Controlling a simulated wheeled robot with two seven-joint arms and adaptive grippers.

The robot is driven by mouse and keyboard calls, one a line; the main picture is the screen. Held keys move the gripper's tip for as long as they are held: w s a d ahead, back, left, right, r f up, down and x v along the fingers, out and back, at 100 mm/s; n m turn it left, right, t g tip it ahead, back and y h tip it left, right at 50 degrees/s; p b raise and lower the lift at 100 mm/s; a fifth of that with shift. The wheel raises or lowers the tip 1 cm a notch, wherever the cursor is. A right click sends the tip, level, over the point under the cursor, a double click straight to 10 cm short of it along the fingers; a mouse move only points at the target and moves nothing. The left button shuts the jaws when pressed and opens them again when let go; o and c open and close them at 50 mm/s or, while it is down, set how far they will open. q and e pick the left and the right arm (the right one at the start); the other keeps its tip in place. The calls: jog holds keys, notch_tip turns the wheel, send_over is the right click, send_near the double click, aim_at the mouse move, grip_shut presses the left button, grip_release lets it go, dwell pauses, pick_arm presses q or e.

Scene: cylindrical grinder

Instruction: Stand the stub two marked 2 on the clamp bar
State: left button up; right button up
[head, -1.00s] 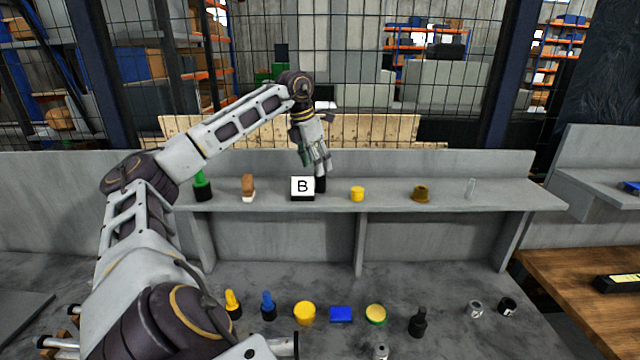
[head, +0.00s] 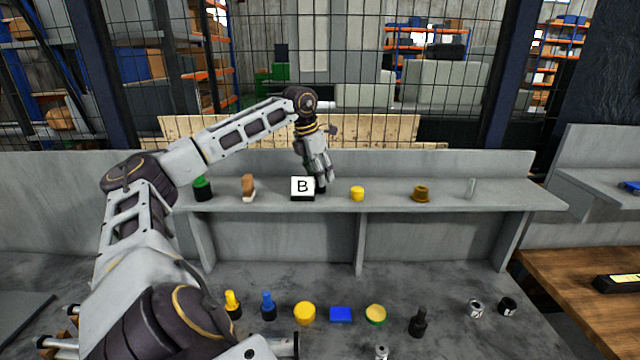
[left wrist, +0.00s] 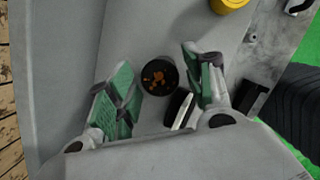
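Small cylinders that may be the stubs stand at the right of the lower bench: a silver one with a dark mark (head: 475,309) and a black one with a pale label (head: 507,307). Another silver one (head: 381,352) is at the bottom edge. I cannot read a 2 on any of them. I cannot make out which thing is the clamp bar. My left gripper (head: 321,180) is low at the upper shelf, behind the B sign (head: 303,187). In the left wrist view its fingers are open, with a black round container (left wrist: 160,75) with orange bits between them. My right gripper is not in view.
The grey shelf (head: 450,202) also holds a green-topped bottle (head: 202,189), a brown-and-white brush (head: 248,187), a yellow pot (head: 357,194) and a brown piece (head: 421,193). Several coloured items stand along the bench below. A wooden table (head: 570,262) is at the right.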

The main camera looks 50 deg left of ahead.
pick_arm(q)
grip_shut()
jog(key=shift+r, duration=0.1)
jog(key=shift+r, duration=0.15)
notch_tip(320, 180, up, 10)
jog(key=p, duration=0.4)
jog(key=shift+f, duration=0.2)
dwell(0.4)
dwell(0.6)
